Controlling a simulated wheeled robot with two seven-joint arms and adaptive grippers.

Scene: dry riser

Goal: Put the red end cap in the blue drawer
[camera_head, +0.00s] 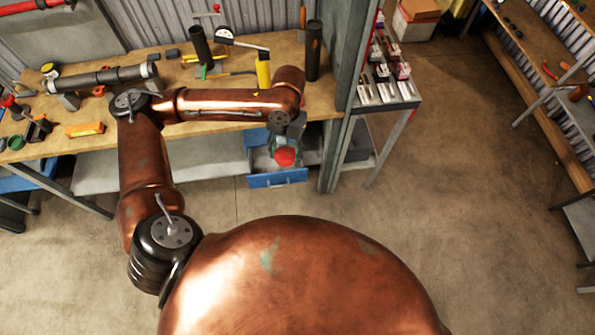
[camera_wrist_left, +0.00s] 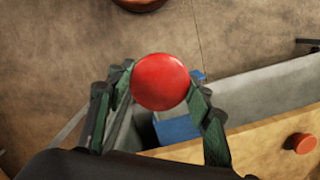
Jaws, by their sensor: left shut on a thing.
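The red end cap (camera_head: 285,156) is round and smooth, and it is held in my left gripper (camera_head: 284,147) in front of the workbench. In the left wrist view the red end cap (camera_wrist_left: 160,81) sits between the two green-grey fingers of my left gripper (camera_wrist_left: 163,86), which is shut on it. The blue drawer (camera_head: 277,179) under the bench is pulled open, and the cap appears above its opening. Parts of the blue drawer (camera_wrist_left: 178,128) show behind the cap in the left wrist view. The cap hides some of the drawer's inside. My right gripper is not in view.
The wooden workbench (camera_head: 225,128) carries a yellow cylinder (camera_head: 263,72), dark upright tubes (camera_head: 313,50) and a long grey pipe assembly (camera_head: 100,78). A grey post (camera_head: 347,100) and a shelf rack (camera_head: 388,90) stand just right of the drawer. The floor (camera_head: 450,190) at right is clear.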

